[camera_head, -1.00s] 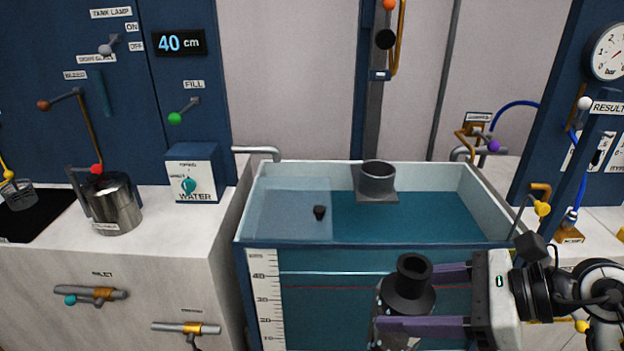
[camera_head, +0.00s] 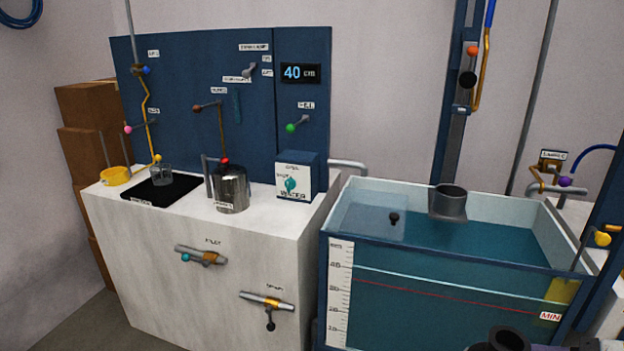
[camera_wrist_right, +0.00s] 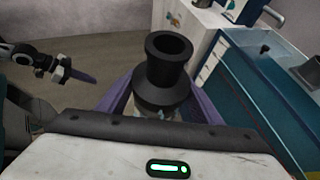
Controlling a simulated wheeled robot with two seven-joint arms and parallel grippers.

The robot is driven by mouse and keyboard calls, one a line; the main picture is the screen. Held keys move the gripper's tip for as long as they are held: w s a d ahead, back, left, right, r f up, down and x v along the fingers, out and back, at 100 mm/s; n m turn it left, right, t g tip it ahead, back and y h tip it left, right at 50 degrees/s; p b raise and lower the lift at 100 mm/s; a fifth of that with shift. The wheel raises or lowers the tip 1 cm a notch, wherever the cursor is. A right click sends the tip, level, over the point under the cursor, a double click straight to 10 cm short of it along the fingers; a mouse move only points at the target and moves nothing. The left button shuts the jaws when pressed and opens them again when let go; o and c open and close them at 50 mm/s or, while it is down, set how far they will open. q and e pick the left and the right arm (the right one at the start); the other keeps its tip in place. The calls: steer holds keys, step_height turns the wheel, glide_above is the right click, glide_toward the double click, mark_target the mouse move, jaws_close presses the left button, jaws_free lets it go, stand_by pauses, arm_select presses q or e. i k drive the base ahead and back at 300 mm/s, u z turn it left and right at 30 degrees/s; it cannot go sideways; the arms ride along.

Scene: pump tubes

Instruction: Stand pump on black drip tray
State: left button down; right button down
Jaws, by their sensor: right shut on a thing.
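The pump (camera_wrist_right: 168,65) has a black flared top and stands about upright in the right wrist view. My right gripper (camera_wrist_right: 160,102) is shut on it, with one purple finger on each side of its body. The pump's lower part is hidden behind the gripper. In the head view only its black top (camera_head: 508,338) shows at the bottom edge, in front of the tank. The black drip tray (camera_head: 142,193) lies on the white counter at the far left. My left gripper (camera_wrist_right: 80,75) shows at the left of the right wrist view, holding nothing visible; its jaw opening is unclear.
A glass beaker (camera_head: 161,175) stands on the tray. The water tank (camera_head: 345,262) is right of the counter (camera_head: 150,255). Open floor lies before the counter.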

mark_target(166, 196)
steer(key=u, duration=0.4)
steer(key=i, duration=0.45)
steer(key=u, duration=0.95)
steer(key=i, duration=0.85)
steer(key=u, duration=0.2)
